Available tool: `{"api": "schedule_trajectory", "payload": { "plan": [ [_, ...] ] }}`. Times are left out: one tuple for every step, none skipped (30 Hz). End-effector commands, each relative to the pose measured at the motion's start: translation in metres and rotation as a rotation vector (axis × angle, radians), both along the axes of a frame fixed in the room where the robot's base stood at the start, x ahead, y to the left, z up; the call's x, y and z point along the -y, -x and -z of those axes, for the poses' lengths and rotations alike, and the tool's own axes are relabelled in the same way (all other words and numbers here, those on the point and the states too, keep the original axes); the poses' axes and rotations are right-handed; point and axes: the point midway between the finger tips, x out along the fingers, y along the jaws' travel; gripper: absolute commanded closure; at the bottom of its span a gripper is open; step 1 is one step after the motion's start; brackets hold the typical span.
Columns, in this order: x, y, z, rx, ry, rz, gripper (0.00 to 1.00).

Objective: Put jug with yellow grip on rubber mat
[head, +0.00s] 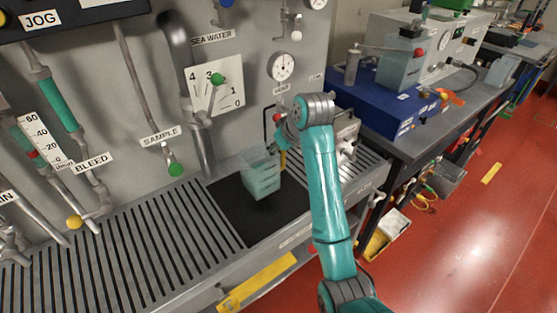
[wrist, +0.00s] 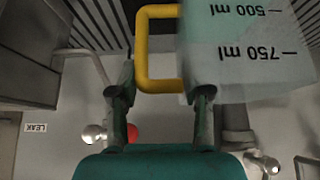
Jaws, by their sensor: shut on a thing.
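The translucent jug (head: 262,179) has a yellow grip (head: 283,160) on its right side. In the wrist view the jug (wrist: 245,60) shows 500 ml and 750 ml marks, and its yellow grip (wrist: 142,45) lies between my fingers. My gripper (head: 281,148) is shut on this grip; it also shows in the wrist view (wrist: 164,88). The black rubber mat (head: 234,209) lies on the slatted grating. The jug looks upright over the mat's back part; I cannot tell whether its base touches the mat. My arm hides part of the mat's right side.
The slatted grating (head: 135,245) runs left of the mat. A panel with pipes stands behind, with a green-handled SAMPLE valve (head: 176,169) and a dial gauge (head: 282,67). A blue box (head: 385,107) stands on the right bench. The mat's front left is bare.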

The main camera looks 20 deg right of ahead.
Motion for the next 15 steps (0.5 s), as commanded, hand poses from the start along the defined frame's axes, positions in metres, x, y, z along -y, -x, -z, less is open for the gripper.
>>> {"api": "schedule_trajectory", "payload": {
  "plan": [
    [0.0,0.0,0.002,0.001,0.0,0.0,1.0],
    [0.0,0.0,0.004,0.001,0.0,0.0,1.0],
    [0.0,0.0,0.008,0.001,0.0,0.0,1.0],
    [0.0,0.0,0.011,0.001,0.0,0.0,1.0],
    [0.0,0.0,0.015,0.001,0.0,0.0,1.0],
    [0.0,0.0,0.021,-0.001,0.0,0.0,1.0],
    [0.0,0.0,0.025,-0.001,0.0,0.0,1.0],
    [0.0,0.0,0.029,0.0,0.0,0.0,1.0],
    [0.0,0.0,0.033,0.001,0.0,0.0,1.0],
    [0.0,0.0,0.035,0.001,0.0,0.0,1.0],
    [0.0,0.0,0.036,0.001,0.0,0.0,1.0],
    [0.0,0.0,0.037,0.002,0.0,0.001,1.0],
    [0.0,0.0,0.037,0.002,0.0,0.001,1.0],
    [0.0,0.0,0.036,0.003,0.0,0.001,1.0],
    [0.0,0.0,0.036,0.003,0.0,0.001,1.0]
  ]
}}
